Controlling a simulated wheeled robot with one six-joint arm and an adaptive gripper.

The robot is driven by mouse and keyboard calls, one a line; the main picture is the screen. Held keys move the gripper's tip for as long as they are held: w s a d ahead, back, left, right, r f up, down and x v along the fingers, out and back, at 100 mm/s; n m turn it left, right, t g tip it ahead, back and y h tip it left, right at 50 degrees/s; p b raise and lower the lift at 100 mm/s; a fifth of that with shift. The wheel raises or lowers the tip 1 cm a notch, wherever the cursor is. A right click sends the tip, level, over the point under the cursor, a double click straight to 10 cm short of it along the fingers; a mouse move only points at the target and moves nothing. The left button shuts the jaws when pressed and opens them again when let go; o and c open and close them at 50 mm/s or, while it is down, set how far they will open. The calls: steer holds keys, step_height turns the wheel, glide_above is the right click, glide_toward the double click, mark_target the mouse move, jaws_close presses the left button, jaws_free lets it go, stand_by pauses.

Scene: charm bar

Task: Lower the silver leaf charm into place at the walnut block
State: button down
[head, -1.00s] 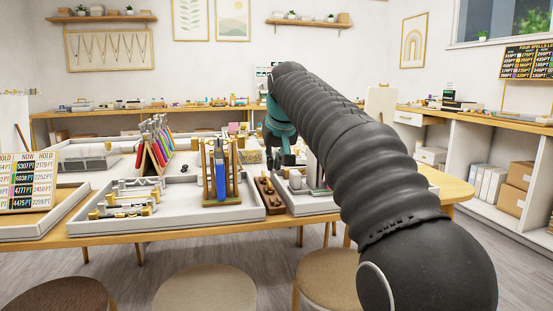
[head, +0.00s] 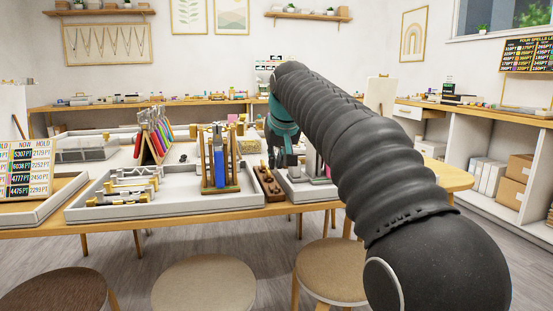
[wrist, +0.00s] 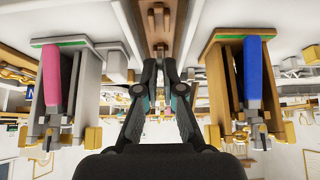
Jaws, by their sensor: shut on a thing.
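The walnut block (head: 268,184) is a small dark brown bar with several round holes, standing between two light trays on the table. It shows at the top centre of the wrist view (wrist: 161,14), straight beyond my fingertips. My gripper (head: 276,162) hangs close above the far end of the block in the head view. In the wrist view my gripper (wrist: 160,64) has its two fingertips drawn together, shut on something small. The silver leaf charm cannot be made out clearly; it is hidden by or tiny between the fingertips. Contact with the block cannot be told.
A wooden stand with a blue bar (wrist: 254,72) is close right of my fingers in the wrist view; a grey stand with a pink bar (wrist: 51,78) is left. In the head view, a tray (head: 170,211) holds several small stands. Stools (head: 205,282) stand in front.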

mark_target(276, 190)
steer(key=shift+r+p, duration=0.15)
steer(key=shift+p, duration=0.15)
steer(key=shift+f, duration=0.2)
stand_by(0.3)
steer(key=shift+f+b, duration=0.5)
steer(key=shift+f, duration=0.1)
steer(key=shift+f, duration=1.5)
stand_by(3.1)
steer(key=c, duration=1.2)
jaws_free()
steer(key=shift+r, duration=0.1)
steer(key=shift+p+v, duration=1.25)
steer(key=shift+v, duration=1.7)
